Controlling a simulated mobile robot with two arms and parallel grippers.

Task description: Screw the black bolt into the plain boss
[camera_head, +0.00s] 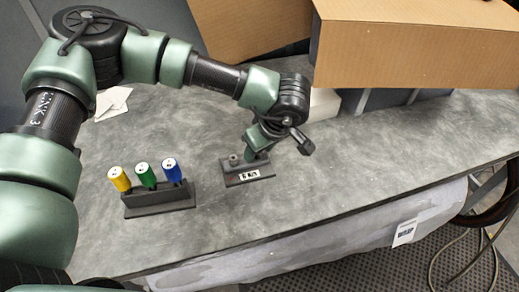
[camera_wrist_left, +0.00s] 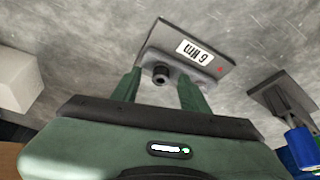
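A small dark block (camera_head: 247,172) with a white label stands on the grey table, mid-picture in the head view. A short grey round post (camera_head: 234,159) rises near its left end. My left gripper (camera_head: 258,152) points down at the block's right part. The wrist view shows the same block (camera_wrist_left: 205,62), its label reading "6 Nm" upside down beside a red dot. There the fingers (camera_wrist_left: 160,82) stand apart, on either side of a short dark round piece (camera_wrist_left: 160,75) with visible gaps. I cannot tell whether this is a boss or the black bolt's head. My right gripper is out of view.
A dark rack (camera_head: 160,202) with yellow (camera_head: 119,179), green (camera_head: 145,174) and blue (camera_head: 171,170) handled tools stands left of the block. Cardboard boxes (camera_head: 420,45) stand at the back. White papers (camera_head: 112,103) lie back left. The table right of the block is clear.

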